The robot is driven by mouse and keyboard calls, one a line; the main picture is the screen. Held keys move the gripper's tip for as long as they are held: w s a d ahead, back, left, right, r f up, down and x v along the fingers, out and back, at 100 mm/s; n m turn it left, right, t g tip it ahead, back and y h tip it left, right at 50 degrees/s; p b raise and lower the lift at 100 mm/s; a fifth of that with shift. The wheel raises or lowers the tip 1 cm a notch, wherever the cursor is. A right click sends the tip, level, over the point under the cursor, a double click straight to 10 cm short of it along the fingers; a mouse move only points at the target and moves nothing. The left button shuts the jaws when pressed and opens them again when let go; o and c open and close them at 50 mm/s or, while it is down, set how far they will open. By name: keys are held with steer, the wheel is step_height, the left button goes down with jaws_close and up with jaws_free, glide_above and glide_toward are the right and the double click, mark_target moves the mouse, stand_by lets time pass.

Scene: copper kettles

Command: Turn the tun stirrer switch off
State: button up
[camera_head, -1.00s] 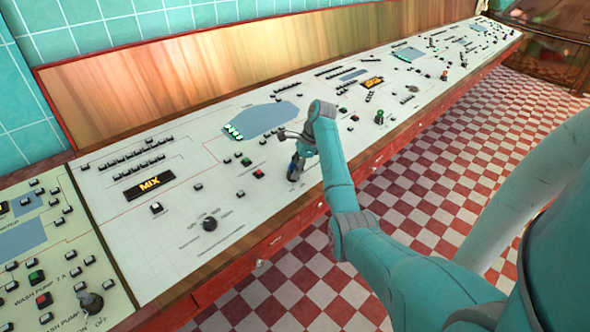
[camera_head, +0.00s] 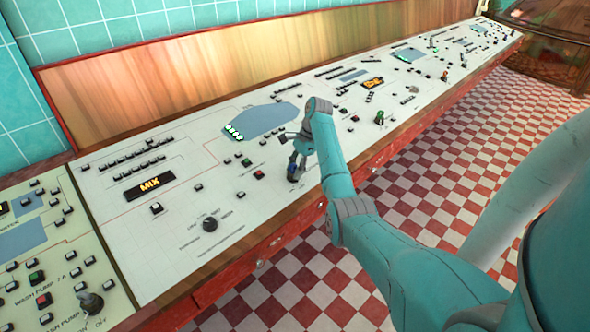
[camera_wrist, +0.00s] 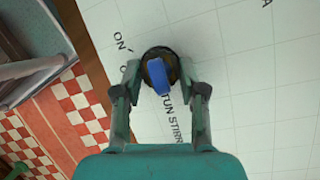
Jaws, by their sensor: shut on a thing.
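The tun stirrer switch (camera_wrist: 160,76) is a dark round knob with a blue lever on the white panel. In the wrist view, "ON" is printed to its upper left and "TUN STIRR..." below it; a second label starting with "O" is mostly hidden. My gripper (camera_wrist: 166,84) has one finger on each side of the switch and is shut on it. Which label the lever points to is hard to tell. In the head view, my gripper (camera_head: 298,158) is down at the panel, and a bit of the blue switch (camera_head: 292,172) shows beneath it.
A red and green button sit close to my gripper. The checkered floor (camera_head: 440,170) is clear in front.

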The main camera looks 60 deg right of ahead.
stand_by(0.3)
steer(key=o, duration=1.1)
steer(key=shift+o, duration=0.2)
steer(key=shift+r, duration=0.1)
steer(key=shift+d+r, duration=0.2)
steer(key=shift+r, duration=0.05)
steer(key=s+d, duration=0.2)
steer(key=d, duration=0.1)
steer(key=s+d, duration=0.1)
steer(key=d, duration=0.2)
steer(key=s+d, duration=0.2)
steer(key=d, duration=0.2)
steer(key=shift+s+r, duration=0.25)
steer(key=shift+s, duration=0.05)
steer(key=shift+s+d, duration=0.2)
steer(key=shift+d, duration=0.1)
steer(key=shift+s, duration=0.1)
